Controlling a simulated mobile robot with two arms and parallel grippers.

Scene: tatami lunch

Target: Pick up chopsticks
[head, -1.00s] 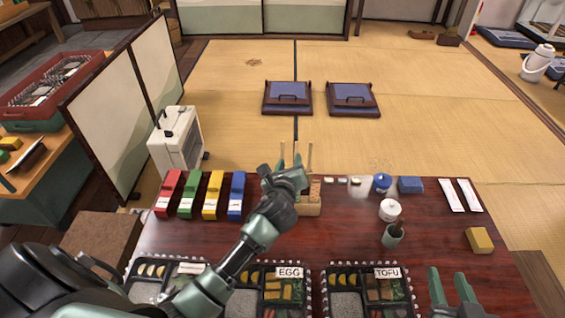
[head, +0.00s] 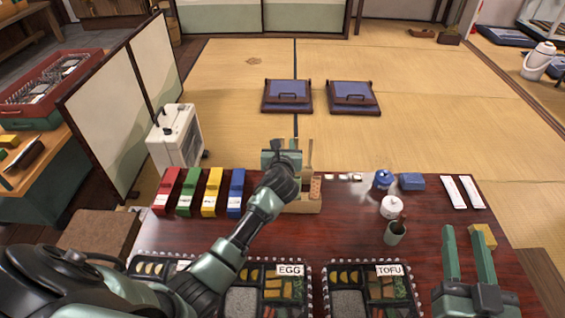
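Thin tan sticks (head: 310,152) stand upright at a low wooden holder (head: 304,205) on the far side of the dark red table. I cannot tell whether they are chopsticks. Two slim white paper sleeves (head: 454,192) lie side by side at the table's far right; their contents are hidden. My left gripper (head: 281,146) is at the wooden holder, just left of the right-hand stick. Its wrist hides part of the holder, and its grip is unclear. My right gripper (head: 467,248) is open and empty over the right front of the table, apart from the sleeves.
Red, green, yellow and blue (head: 236,193) boxes stand left of the holder. Bento trays labelled EGG (head: 290,271) and TOFU (head: 389,270) line the front. A white pot (head: 391,207), a green cup (head: 395,233), a blue block (head: 411,182) and a yellow block (head: 483,237) stand right.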

